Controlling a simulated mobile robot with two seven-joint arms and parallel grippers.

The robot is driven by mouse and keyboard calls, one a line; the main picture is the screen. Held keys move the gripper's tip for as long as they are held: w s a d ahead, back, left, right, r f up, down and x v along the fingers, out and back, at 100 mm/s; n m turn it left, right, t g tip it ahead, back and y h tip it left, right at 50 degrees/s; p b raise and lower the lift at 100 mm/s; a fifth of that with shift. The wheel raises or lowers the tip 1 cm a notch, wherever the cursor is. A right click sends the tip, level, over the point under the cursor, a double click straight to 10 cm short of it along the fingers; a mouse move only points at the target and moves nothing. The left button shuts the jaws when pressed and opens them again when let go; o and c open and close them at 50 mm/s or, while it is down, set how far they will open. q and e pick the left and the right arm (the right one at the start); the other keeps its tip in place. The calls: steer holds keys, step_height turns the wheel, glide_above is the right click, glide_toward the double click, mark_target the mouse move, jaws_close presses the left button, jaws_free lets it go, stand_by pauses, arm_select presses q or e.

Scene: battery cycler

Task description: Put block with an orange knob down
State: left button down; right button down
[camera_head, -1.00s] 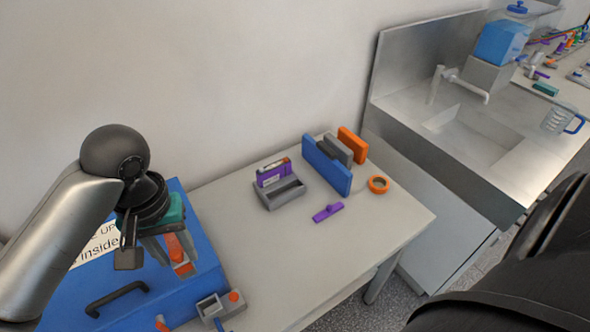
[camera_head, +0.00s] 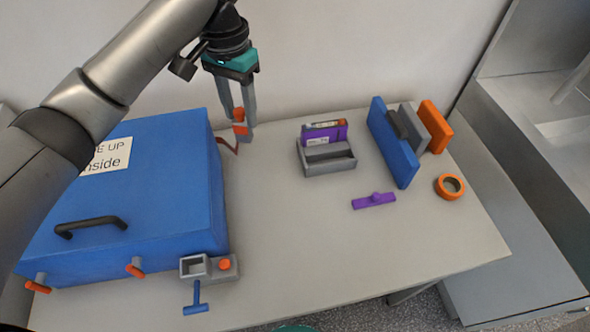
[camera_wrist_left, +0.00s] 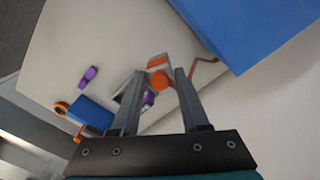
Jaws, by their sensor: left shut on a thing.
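My left gripper (camera_head: 238,118) is shut on the block with an orange knob (camera_head: 241,130), fingers pointing down. It holds the small block near the back of the table, just right of the large blue box. In the left wrist view the block's orange knob (camera_wrist_left: 158,82) shows between the two fingers (camera_wrist_left: 160,74). I cannot tell whether the block touches the table. My right gripper's fingers are not in view.
The blue box (camera_head: 150,210) with a black handle fills the left of the table. A grey holder with a purple piece (camera_head: 325,133), upright blue (camera_head: 390,145) and orange plates, an orange ring (camera_head: 449,186) and a purple part (camera_head: 373,201) stand right. The table's middle front is clear.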

mark_target(246, 141)
arm_select(q)
step_height(246, 141, down, 20)
steer(key=b, duration=0.4)
steer(key=shift+f, duration=0.1)
steer(key=shift+c, duration=2)
jaws_free()
step_height(246, 141, up, 12)
steer(key=shift+r+p, duration=0.15)
steer(key=shift+p, duration=1.1)
